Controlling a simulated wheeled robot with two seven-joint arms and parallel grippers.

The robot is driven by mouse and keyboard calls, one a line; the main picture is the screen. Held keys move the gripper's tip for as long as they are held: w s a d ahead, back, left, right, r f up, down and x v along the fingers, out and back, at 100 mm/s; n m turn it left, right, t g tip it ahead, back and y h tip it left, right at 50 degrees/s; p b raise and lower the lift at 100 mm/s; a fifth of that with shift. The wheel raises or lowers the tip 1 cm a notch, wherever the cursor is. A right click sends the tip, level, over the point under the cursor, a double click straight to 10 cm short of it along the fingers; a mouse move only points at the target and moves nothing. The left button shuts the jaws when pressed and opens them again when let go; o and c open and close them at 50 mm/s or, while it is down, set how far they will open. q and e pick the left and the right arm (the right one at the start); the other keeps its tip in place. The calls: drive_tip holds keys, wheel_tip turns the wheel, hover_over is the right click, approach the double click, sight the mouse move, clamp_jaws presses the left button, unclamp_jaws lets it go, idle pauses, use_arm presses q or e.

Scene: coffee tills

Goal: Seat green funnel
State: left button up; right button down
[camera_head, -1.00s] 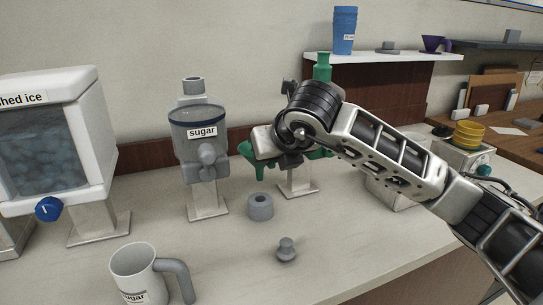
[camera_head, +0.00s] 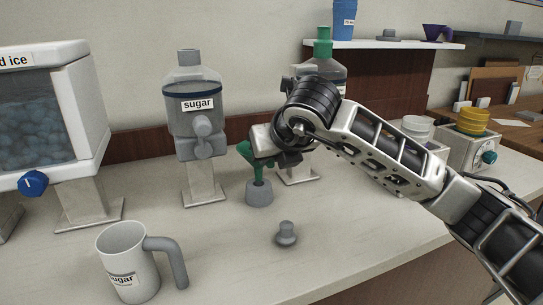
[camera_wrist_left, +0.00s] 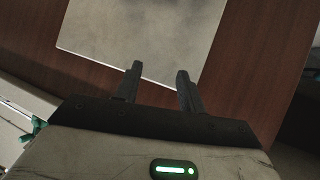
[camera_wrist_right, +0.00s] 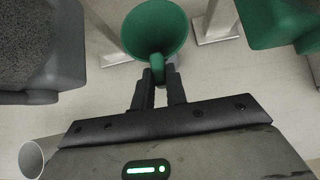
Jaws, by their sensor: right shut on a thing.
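The green funnel (camera_head: 256,170) is held in my right gripper (camera_head: 262,145) in the head view, with its spout pointing down. The spout tip meets the top of the grey ring-shaped holder (camera_head: 260,194) on the counter; how deep it sits cannot be told. In the right wrist view the funnel (camera_wrist_right: 138,30) shows its open cone from above, and my right gripper (camera_wrist_right: 160,76) is shut on its handle. My left gripper (camera_wrist_left: 158,82) is open and empty, facing a pale panel (camera_wrist_left: 140,30) on brown wood. It is outside the head view.
The sugar dispenser (camera_head: 195,125) stands left of the funnel, a green-topped dispenser (camera_head: 323,47) behind my right arm. A grey knobbed piece (camera_head: 286,233) and a sugar mug (camera_head: 127,265) stand in front. The ice dispenser (camera_head: 85,100) is at left. The front counter right of the knobbed piece is clear.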

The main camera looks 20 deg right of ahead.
idle(0.6)
drive_tip(key=shift+b, duration=0.45)
drive_tip(key=shift+f, duration=0.1)
drive_tip(key=shift+f+b, duration=2.2)
drive_tip(key=shift+b, duration=0.1)
drive_tip(key=shift+f, duration=0.15)
drive_tip(key=c, duration=1.3)
unclamp_jaws()
drive_tip(key=shift+c, duration=0.2)
